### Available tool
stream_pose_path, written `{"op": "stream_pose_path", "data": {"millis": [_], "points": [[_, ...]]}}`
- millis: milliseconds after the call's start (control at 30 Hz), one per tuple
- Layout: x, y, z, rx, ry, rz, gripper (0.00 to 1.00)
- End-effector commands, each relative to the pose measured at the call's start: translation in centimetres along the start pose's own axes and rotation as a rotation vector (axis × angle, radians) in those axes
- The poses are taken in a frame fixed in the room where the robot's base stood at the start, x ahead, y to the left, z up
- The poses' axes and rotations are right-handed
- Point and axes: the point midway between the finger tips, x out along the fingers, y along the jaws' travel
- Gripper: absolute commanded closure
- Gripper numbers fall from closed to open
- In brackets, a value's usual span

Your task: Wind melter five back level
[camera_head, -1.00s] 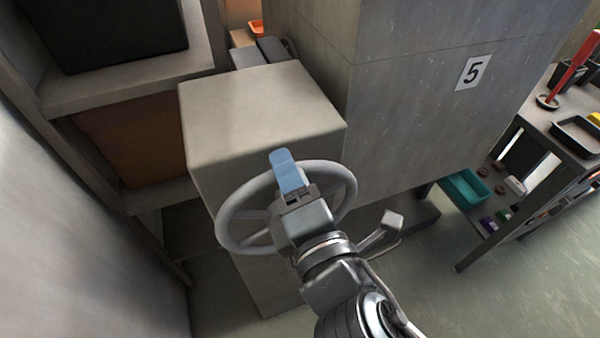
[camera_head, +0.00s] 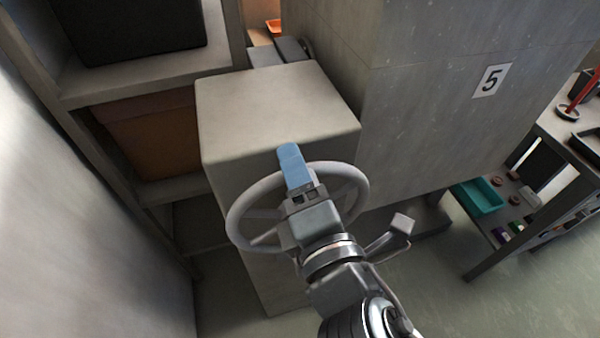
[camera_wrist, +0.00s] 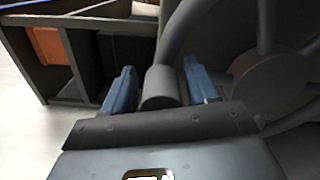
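The grey handwheel (camera_head: 243,198) is mounted on the front of a pale box beside the block labelled 5 (camera_head: 491,80). My gripper (camera_head: 295,168) is at the wheel, with one blue finger showing over its upper rim. The wheel's hub (camera_wrist: 272,88) shows to the right there. My wrist hides part of the wheel's lower right in the head view.
The pale box (camera_head: 275,105) stands behind the wheel. A shelf (camera_head: 140,88) with a black bin and a brown box (camera_head: 150,135) is close on the left. A table with a teal tray (camera_head: 478,197) beneath stands at the right. Floor is clear at lower right.

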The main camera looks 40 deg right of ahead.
Motion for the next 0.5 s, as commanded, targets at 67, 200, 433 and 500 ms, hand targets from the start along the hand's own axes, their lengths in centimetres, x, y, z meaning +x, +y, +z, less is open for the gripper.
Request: {"op": "stream_pose_path", "data": {"millis": [67, 200, 433, 500], "points": [[-0.1, -0.1, -0.1, 0.001, 0.000, -0.002, 0.42], [-1.1, -0.5, -0.2, 0.001, 0.002, -0.003, 0.42], [-4.4, -0.8, -0.3, 0.002, 0.002, -0.005, 0.42], [-5.5, -0.7, -0.2, 0.002, 0.001, -0.005, 0.42]]}}
